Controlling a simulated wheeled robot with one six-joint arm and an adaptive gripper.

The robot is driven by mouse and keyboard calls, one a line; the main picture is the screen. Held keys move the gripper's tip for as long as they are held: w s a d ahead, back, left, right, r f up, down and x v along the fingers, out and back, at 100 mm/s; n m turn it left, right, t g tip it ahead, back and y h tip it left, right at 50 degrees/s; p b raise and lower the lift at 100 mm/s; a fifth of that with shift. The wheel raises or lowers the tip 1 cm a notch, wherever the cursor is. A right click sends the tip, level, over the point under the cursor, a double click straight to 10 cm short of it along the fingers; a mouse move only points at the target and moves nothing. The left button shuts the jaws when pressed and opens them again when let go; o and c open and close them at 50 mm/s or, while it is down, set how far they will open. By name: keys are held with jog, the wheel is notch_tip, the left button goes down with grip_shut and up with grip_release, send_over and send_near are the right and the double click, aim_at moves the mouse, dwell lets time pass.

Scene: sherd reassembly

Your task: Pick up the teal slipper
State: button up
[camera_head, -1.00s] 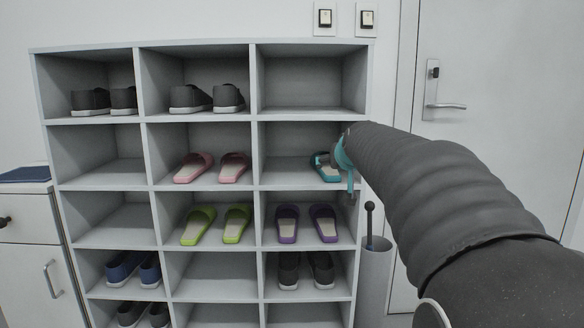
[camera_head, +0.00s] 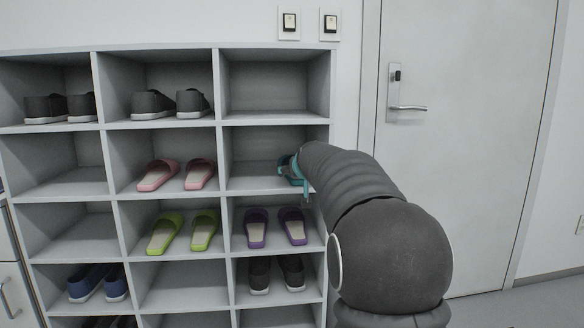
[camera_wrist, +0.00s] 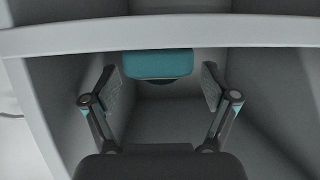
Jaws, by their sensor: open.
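The teal slipper (camera_wrist: 158,64) shows in the wrist view at the top middle, between and just beyond my open fingers. In the head view the slipper (camera_head: 284,166) is at the right side of the second-row right compartment, mostly hidden by my arm and gripper. My gripper (camera_wrist: 161,86) is open, one finger on each side of the slipper's line, with nothing held. Visible gaps lie between the slipper and both fingers. In the head view only a small teal part of my gripper (camera_head: 300,178) shows at the compartment's opening.
The grey shoe rack (camera_head: 222,117) holds pink slippers (camera_head: 158,176), green slippers (camera_head: 165,233), purple slippers (camera_head: 256,229) and dark shoes (camera_head: 152,105) in other compartments. A pale shelf edge (camera_wrist: 160,35) crosses the top of the wrist view. A door (camera_head: 450,150) stands at right.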

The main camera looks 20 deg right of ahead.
jog(key=shift+x, duration=1.15)
jog(key=c, duration=1.3)
jog(key=shift+r, duration=0.1)
